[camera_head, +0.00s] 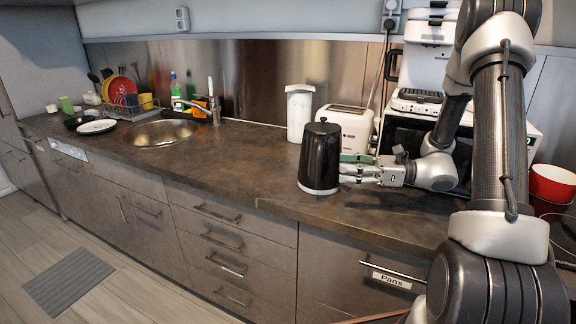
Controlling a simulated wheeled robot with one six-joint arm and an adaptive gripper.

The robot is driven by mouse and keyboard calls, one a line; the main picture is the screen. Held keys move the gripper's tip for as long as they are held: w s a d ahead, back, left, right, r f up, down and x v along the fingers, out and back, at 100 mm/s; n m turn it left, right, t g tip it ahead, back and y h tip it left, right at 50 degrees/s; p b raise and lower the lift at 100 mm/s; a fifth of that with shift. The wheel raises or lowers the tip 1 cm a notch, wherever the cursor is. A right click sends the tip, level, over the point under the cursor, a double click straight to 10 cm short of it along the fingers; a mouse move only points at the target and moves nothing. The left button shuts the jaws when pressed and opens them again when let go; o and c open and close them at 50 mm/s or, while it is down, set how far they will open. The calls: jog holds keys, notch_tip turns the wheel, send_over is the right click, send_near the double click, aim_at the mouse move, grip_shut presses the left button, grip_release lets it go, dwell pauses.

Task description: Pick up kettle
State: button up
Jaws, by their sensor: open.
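The black kettle (320,158) stands upright on the brown countertop, near its front edge and right of the sink. My gripper (352,169) is at the kettle's right side, at about mid-height, with its fingers pointing left towards it. The gripper is open. Part of the fingers overlaps the kettle's right side in the picture, and I cannot tell whether they touch it or reach around a handle. The kettle's handle is not clearly visible.
A white toaster (347,125) and a white canister (299,112) stand close behind the kettle. A microwave (405,132) is behind my arm, and a red pot (551,184) is at the far right. The counter (235,165) left of the kettle is clear up to the sink (161,133).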

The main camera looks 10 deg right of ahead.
aim_at(320, 162)
jog(key=x, duration=0.8)
jog(key=shift+w+a+r, duration=0.15)
jog(key=shift+w+r, duration=0.1)
jog(key=shift+c, duration=0.3)
